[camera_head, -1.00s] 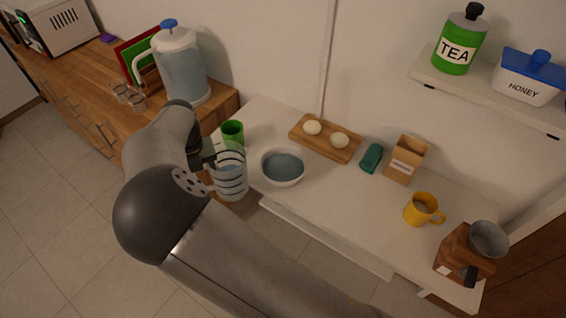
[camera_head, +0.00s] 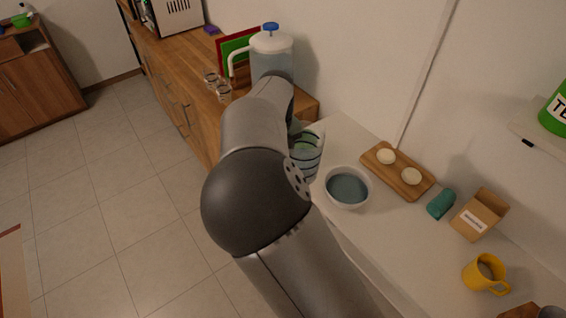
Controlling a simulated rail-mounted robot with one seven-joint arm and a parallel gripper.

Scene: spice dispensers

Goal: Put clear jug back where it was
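The clear jug (camera_head: 309,150) with dark stripes is at the left end of the white counter (camera_head: 410,235), left of a white bowl (camera_head: 329,194). Something green shows through or behind its clear wall. My arm covers the jug's left side. My gripper (camera_head: 293,130) is at that side of the jug, mostly hidden behind my arm. Its fingers do not show, so I cannot see their grip, nor whether the jug's base touches the counter.
A lidded pitcher (camera_head: 272,56) stands on the wooden counter with small glasses (camera_head: 222,90). A wooden board (camera_head: 408,189) with two round pale items, a teal item (camera_head: 440,204), a cardboard box (camera_head: 478,215) and a yellow mug (camera_head: 486,274) lie to the right.

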